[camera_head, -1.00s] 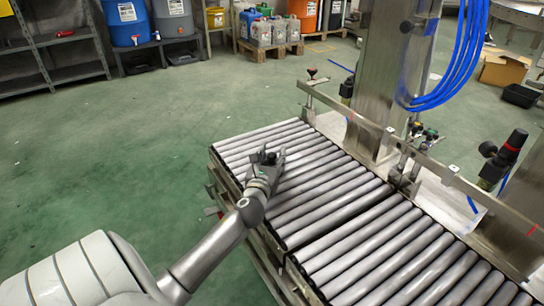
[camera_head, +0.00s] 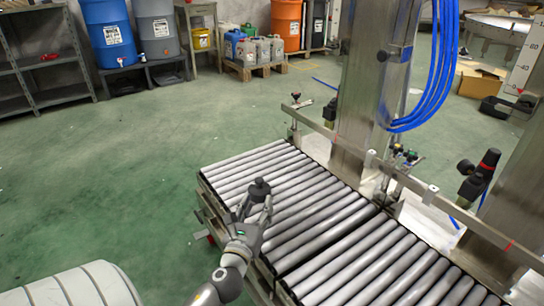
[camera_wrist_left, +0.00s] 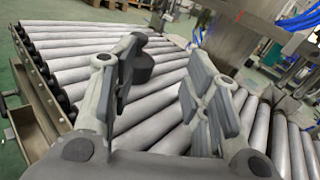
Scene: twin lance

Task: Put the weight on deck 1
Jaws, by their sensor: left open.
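The weight (camera_head: 259,187) is a small dark knobbed piece standing upright on the grey rollers of the near-left conveyor section (camera_head: 236,163). My left gripper (camera_head: 255,207) is open, just on the near side of the weight, with its fingers pointing at it. In the left wrist view the weight (camera_wrist_left: 142,68) shows beyond the left finger, which partly hides it. The space between the fingers (camera_wrist_left: 160,85) holds only rollers behind. I see no label telling which section is deck 1. My right gripper is not in view.
A second roller section (camera_head: 365,262) continues to the lower right past a dark gap. A metal rail (camera_head: 350,145) and a steel column (camera_head: 366,85) with blue hoses (camera_head: 440,80) line the far side.

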